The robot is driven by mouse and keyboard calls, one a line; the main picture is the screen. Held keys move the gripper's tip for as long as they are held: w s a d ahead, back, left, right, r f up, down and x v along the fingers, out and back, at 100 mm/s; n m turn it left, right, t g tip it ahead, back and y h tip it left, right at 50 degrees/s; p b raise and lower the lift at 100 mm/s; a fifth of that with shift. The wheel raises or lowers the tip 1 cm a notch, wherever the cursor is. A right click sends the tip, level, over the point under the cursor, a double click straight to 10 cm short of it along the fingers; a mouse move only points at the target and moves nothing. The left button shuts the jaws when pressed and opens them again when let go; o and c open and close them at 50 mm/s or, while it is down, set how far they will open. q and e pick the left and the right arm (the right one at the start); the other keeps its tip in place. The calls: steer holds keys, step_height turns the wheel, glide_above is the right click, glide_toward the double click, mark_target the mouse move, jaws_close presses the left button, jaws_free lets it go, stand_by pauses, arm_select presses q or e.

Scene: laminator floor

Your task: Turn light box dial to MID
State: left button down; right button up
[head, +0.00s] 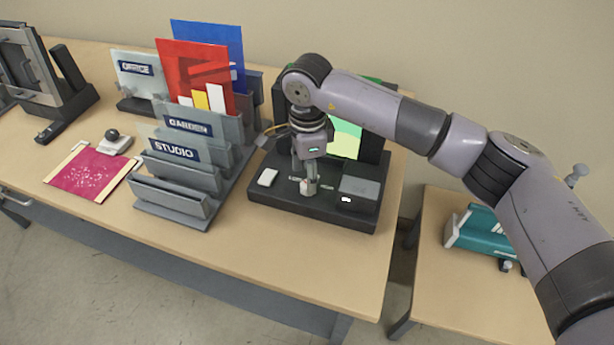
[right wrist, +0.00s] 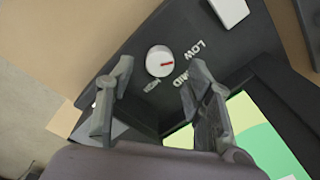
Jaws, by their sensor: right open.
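The light box (head: 270,195) is a dark base with a lit green-and-cream screen (head: 346,140) at its back. My right gripper (head: 309,178) points down over the base. In the right wrist view the open fingers (right wrist: 160,64) lie on either side of the dial; contact is not visible. My left gripper is out of view.
A grey rack with STUDIO (head: 174,152) and other labelled slots stands left of the light box, holding red and blue sheets. A magenta sheet (head: 90,172) lies farther left. Bare tabletop (head: 290,260) is in front.

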step_height(320, 180, down, 2)
steer(key=shift+f, duration=0.65)
jaws_close()
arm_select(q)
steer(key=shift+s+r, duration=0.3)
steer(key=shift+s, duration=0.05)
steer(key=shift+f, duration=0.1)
